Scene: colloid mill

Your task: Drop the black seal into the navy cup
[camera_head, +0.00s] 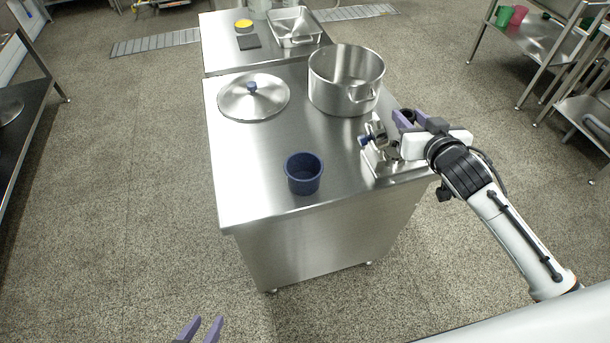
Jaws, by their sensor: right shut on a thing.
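The navy cup (304,179) stands upright near the front edge of the steel table, its mouth facing up. My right gripper (408,118) is at the table's right side, above and beside the small metal mill (379,140). It is shut on a small dark thing, apparently the black seal (408,114), which is partly hidden by the fingers. The gripper is to the right of the cup and well apart from it. My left gripper (205,326) shows only its fingertips at the bottom edge, apart and empty, in front of the table.
A large steel pot (345,82) stands behind the mill. A lid with a blue knob (253,100) lies at the table's back left. The tabletop around the cup is clear. A second table behind holds a steel tray (296,29), a black pad (248,42) and a yellow item (243,23).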

